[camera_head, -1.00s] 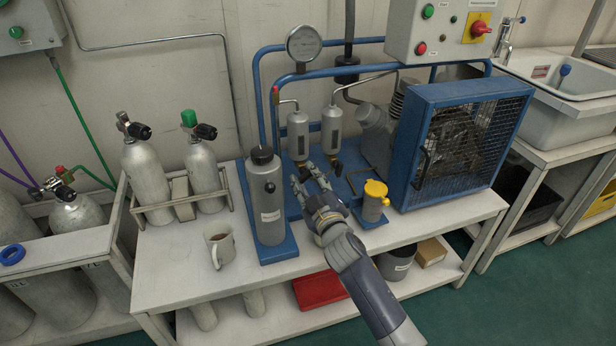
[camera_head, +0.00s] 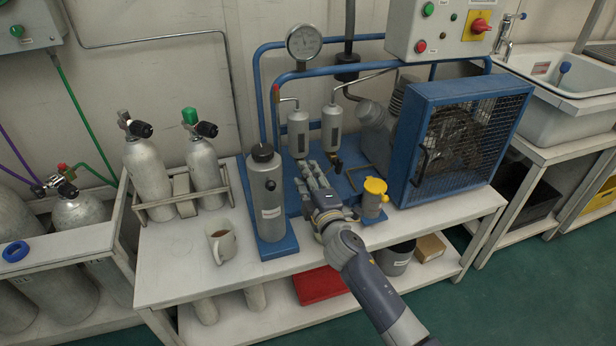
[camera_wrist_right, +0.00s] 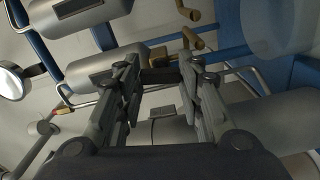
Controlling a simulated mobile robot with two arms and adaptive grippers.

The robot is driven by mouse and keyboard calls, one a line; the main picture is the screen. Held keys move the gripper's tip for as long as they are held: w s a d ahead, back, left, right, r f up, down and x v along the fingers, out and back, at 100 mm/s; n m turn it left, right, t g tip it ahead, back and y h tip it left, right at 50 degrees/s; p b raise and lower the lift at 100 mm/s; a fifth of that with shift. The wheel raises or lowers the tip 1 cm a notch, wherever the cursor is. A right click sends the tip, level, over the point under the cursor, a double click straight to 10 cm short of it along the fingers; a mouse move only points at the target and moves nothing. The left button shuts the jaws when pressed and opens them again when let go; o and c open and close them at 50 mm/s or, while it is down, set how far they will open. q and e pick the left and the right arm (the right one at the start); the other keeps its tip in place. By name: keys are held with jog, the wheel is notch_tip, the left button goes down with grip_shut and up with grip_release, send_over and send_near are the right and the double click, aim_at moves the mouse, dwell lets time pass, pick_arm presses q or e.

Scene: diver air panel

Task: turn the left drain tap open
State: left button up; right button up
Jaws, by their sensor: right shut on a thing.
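Two grey cylinders hang on the blue panel, a left separator (camera_head: 298,134) and a right separator (camera_head: 332,129). They also show in the right wrist view, the left one (camera_wrist_right: 105,74) lower and the right one (camera_wrist_right: 80,14) above it. Brass tap outlets (camera_wrist_right: 191,42) show beyond the fingers there. My right gripper (camera_head: 309,168) is just below the left separator. In the wrist view its fingers are closed around a dark handle (camera_wrist_right: 160,76), at the left drain tap's place. The fingers hide most of this tap in the head view. My left gripper is not in view.
A grey canister (camera_head: 266,200) stands close on the left and a yellow-capped pot (camera_head: 373,197) close on the right of my right gripper. A blue caged compressor (camera_head: 455,145) is farther right. A mug (camera_head: 221,243) stands on the bench at left.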

dwell(0.3)
jog(key=o, duration=1.1)
jog(key=shift+a, duration=0.1)
jog(key=v, duration=1.2)
